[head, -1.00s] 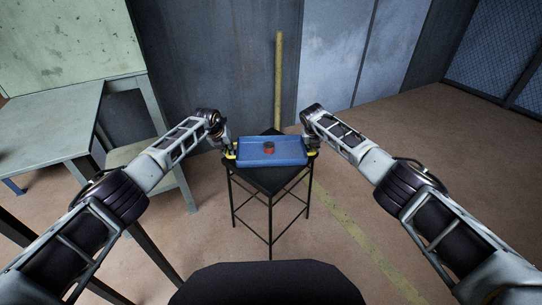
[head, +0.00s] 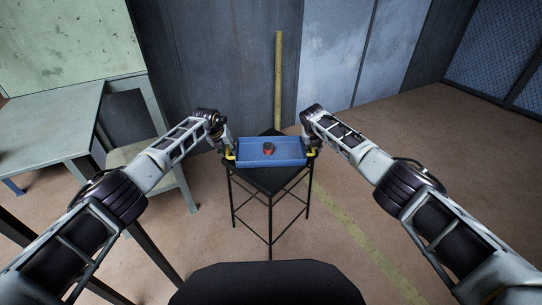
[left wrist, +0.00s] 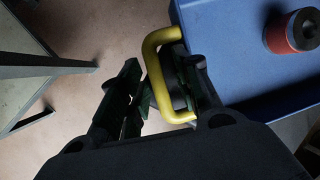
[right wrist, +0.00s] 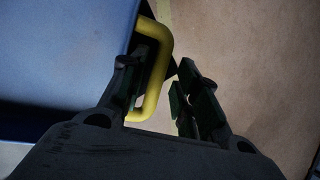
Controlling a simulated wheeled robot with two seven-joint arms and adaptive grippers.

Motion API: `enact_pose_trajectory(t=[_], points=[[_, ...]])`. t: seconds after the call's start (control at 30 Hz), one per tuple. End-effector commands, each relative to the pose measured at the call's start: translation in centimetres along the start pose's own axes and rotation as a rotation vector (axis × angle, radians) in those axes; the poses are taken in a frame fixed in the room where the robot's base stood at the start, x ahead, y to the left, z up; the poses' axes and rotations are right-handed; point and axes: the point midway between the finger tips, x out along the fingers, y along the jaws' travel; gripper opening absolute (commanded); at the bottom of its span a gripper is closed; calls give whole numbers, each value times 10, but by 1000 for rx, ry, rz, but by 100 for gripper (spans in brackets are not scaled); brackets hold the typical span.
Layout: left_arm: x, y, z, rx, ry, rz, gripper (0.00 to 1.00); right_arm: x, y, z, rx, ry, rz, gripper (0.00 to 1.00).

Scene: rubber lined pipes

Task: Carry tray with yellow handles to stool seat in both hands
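The blue tray (head: 285,162) with yellow handles lies flat on the black stool seat (head: 270,182). A red, dark-topped round object (head: 268,148) is in it; it also shows in the left wrist view (left wrist: 292,32). My left gripper (left wrist: 155,78) is open around the left yellow handle (left wrist: 158,62), one finger inside the loop and one outside, with a gap at the outer finger. My right gripper (right wrist: 163,85) is open around the right yellow handle (right wrist: 160,72) in the same way, also with an outer gap.
A grey-green workbench (head: 50,125) stands at the left, with its lower shelf near my left arm. A grey wall and a yellow upright pole (head: 278,80) are behind the stool. The floor to the right is clear.

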Motion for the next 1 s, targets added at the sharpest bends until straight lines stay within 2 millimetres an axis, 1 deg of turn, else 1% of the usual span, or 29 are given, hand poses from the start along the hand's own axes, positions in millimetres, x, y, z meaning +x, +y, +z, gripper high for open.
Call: enact_pose_trajectory(t=[0.03,0.53,1.0], points=[[-2,-1,1,1,-1,-2,35,0,3,0,-2,-1,4,35],[-25,0,0,0,-2,-1,35,0,3,0,-2,0,4,35],[-56,1,1,0,-2,1,35,0,2,0,-1,0,3,35]])
